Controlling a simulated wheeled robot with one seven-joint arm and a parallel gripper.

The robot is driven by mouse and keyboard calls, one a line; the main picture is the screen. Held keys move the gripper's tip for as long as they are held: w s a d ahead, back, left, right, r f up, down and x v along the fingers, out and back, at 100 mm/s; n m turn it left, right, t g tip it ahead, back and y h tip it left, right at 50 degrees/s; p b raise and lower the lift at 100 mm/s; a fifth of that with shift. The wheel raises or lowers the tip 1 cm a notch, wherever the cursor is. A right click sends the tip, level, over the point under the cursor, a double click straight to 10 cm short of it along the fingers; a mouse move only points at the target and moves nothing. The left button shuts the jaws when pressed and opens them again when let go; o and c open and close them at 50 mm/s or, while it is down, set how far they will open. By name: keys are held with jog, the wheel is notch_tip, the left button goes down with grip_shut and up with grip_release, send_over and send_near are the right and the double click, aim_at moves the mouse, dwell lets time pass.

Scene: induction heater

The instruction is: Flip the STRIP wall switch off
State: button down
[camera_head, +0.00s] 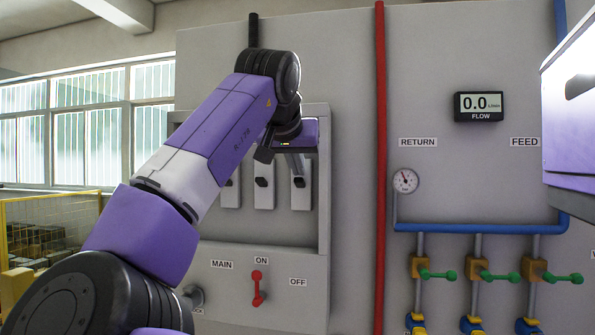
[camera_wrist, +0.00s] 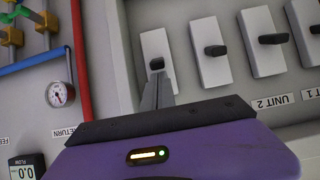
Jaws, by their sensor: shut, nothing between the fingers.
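Several pale switch plates with dark levers sit in a row in the grey wall panel. In the wrist view, which is upside down, two labels read UNIT 2 (camera_wrist: 272,102) and UNIT 1; I see no STRIP label, as my gripper covers the area by the end plate. The end switch plate (camera_head: 302,196) is rightmost in the head view and leftmost in the wrist view (camera_wrist: 155,43). My gripper (camera_wrist: 160,78) is shut and empty, its fingertips at or very near that plate's lever (camera_wrist: 157,63). Contact cannot be told.
Below is a red MAIN lever (camera_head: 258,288), pointing up at ON. A red vertical pipe (camera_head: 379,160) runs right of the panel. Farther right are a gauge (camera_head: 405,181), blue pipe (camera_head: 480,228), green-handled valves and a FLOW display (camera_head: 479,106).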

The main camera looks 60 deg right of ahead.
jog(key=shift+a+f+h+b, duration=0.2)
jog(key=shift+f+h+b, duration=0.1)
jog(key=shift+h+b, duration=0.6)
jog(key=shift+a+f+b, duration=0.15)
jog(key=shift+f+b, duration=0.1)
jog(key=shift+b, duration=0.85)
jog(key=f+h+b, duration=0.1)
jog(key=b, duration=0.2)
jog(key=f+t+h+b, duration=0.1)
jog(key=b, duration=0.1)
jog(key=shift+s+a+f+b, duration=0.2)
jog(key=shift+a+b, duration=0.2)
jog(key=shift+r+t+h, duration=0.3)
jog(key=shift+r+h, duration=0.05)
jog(key=shift+h, duration=0.15)
jog(key=shift+r, duration=0.15)
jog(key=shift+a, duration=0.1)
jog(key=b, duration=0.1)
send_near(299, 179)
jog(key=shift+a+r, duration=0.25)
